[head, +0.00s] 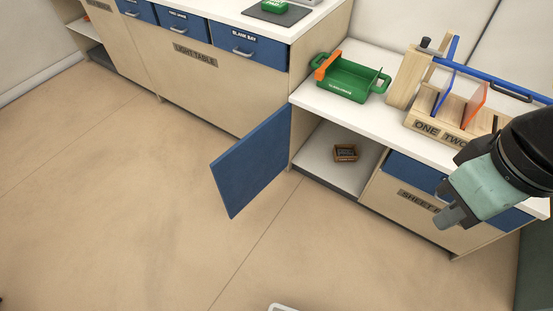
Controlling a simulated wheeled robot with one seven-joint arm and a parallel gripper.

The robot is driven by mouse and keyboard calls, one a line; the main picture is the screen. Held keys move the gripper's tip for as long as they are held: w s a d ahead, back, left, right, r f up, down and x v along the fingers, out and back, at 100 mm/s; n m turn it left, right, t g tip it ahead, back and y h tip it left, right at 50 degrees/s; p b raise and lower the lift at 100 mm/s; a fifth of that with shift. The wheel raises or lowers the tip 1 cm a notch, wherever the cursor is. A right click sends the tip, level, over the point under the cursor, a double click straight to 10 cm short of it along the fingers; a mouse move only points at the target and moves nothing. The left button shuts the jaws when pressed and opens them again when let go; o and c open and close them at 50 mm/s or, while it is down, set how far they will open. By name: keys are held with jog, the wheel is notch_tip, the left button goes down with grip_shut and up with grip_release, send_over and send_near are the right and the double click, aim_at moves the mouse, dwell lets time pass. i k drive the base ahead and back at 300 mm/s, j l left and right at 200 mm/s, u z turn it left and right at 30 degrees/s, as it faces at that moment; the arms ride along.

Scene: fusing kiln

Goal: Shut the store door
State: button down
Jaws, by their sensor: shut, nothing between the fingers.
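The store door (252,162) is a blue panel hinged at the left side of a cabinet opening. It stands open and swings out over the floor toward the left front. Inside the open store (330,160) is a white floor with a small brown box (345,153) on it. My gripper (448,219) is at the right, in front of the cabinet with the sheet drawer. It is shut and empty, well to the right of the door and apart from it.
On the counter above stand a green tray (345,86) with an orange piece and a wooden rack (440,120) holding blue and orange sheets. The light table cabinet (200,70) is behind the door. The floor (140,200) in front is clear.

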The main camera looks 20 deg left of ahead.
aim_at(247, 168)
jog(key=j+z, duration=0.35)
jog(key=j, duration=0.25)
jog(key=j+z, duration=0.35)
jog(key=j, duration=1)
jog(key=j+z, duration=0.15)
jog(key=j, duration=0.5)
jog(key=k+j, duration=0.1)
jog(key=j, duration=0.6)
jog(key=k+j+z, duration=0.15)
jog(key=j, duration=1)
jog(key=k+j+z, duration=0.1)
jog(key=k, duration=0.4)
